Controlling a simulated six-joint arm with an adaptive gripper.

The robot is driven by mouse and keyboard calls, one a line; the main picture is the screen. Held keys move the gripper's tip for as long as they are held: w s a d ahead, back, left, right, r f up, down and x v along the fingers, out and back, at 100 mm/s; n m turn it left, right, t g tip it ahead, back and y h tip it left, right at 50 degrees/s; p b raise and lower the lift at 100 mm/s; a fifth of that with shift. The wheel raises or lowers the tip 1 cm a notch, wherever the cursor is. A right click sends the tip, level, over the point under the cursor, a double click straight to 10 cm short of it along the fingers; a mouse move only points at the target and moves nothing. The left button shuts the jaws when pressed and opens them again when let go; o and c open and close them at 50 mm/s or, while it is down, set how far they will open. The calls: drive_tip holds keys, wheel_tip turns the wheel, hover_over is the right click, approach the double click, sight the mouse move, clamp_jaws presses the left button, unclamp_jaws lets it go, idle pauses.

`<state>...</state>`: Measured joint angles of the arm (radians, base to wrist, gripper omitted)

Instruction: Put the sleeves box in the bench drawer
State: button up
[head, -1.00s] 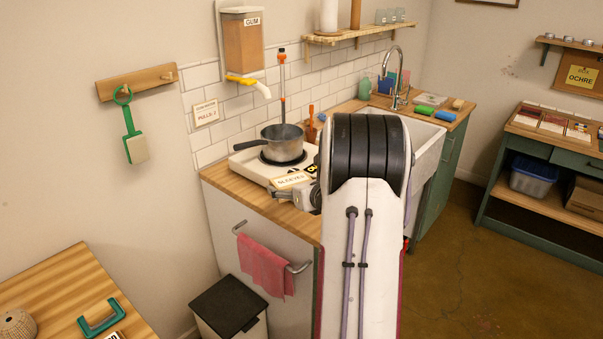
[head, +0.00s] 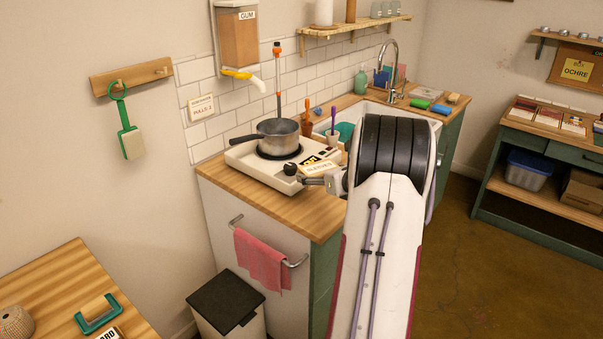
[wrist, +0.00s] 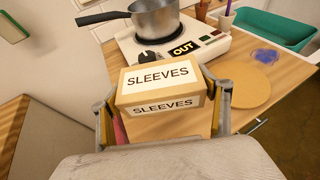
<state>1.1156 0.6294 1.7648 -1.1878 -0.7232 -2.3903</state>
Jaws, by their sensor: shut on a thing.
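The sleeves box (head: 319,168), a small tan carton with white SLEEVES labels, is held in front of the hot plate. In the wrist view the box (wrist: 160,78) sits between the two fingers of my gripper (wrist: 163,108), which press on its sides. In the head view my gripper (head: 318,179) is partly hidden by my arm. The box appears to be held above the wooden counter; the gap beneath it is hard to judge. The green bench at the far right has drawer fronts (head: 575,158) under its top that look closed.
A pot (head: 278,138) stands on the white hot plate (head: 243,156), close to the box. The sink (head: 402,105) is behind my arm. A blue bin (head: 528,170) and a cardboard box (head: 582,190) sit on the bench's lower shelf. Open floor (head: 470,250) lies before the bench.

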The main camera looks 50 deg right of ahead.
hover_over(318, 208)
drive_tip(key=shift+f, duration=3.05)
drive_tip(key=shift+f, duration=0.1)
drive_tip(key=shift+f, duration=1.8)
drive_tip(key=shift+f, duration=0.1)
drive_tip(key=o, duration=1.2)
drive_tip(key=shift+s+a+r, duration=0.1)
drive_tip(key=shift+s+r, duration=0.2)
drive_tip(key=shift+s, duration=0.1)
drive_tip(key=shift+v, duration=5.6)
drive_tip(key=shift+a, duration=0.1)
